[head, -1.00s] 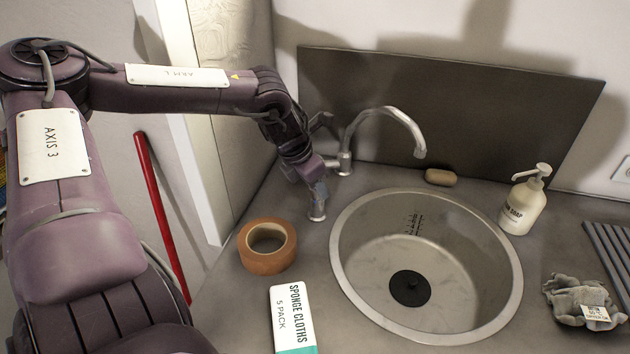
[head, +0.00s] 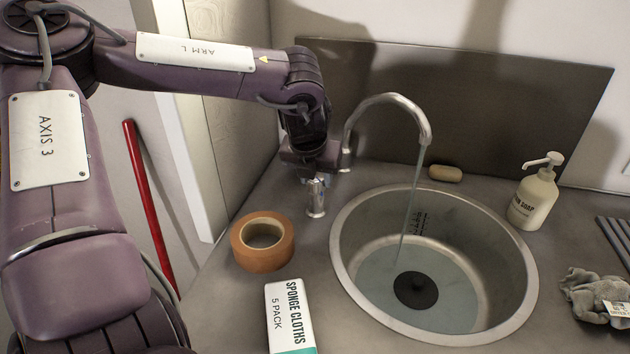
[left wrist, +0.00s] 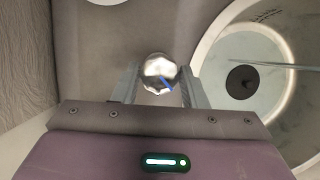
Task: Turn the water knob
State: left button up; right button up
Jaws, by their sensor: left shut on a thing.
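The water knob (head: 316,196) is a small chrome post left of the sink. In the left wrist view the knob (left wrist: 159,73) shows from above with a blue mark on its top. My left gripper (head: 316,180) is over it, with its fingers (left wrist: 160,86) on either side of the knob and shut on it. The chrome faucet (head: 388,99) arches over the sink (head: 338,250). A stream of water (head: 409,210) runs from its spout, and water lies in the basin around a black drain plug (head: 416,290). My right gripper is not in view.
An orange tape roll (head: 262,243) and a sponge cloths box (head: 289,318) lie left of the sink. A dark splashback (head: 480,110) stands behind.

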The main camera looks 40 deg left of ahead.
pick_arm(q)
jog(key=shift+n, duration=0.4)
jog(key=o, duration=1)
jog(key=shift+b+v, duration=0.4)
jog(key=shift+v, duration=3.5)
jog(key=shift+d, duration=0.15)
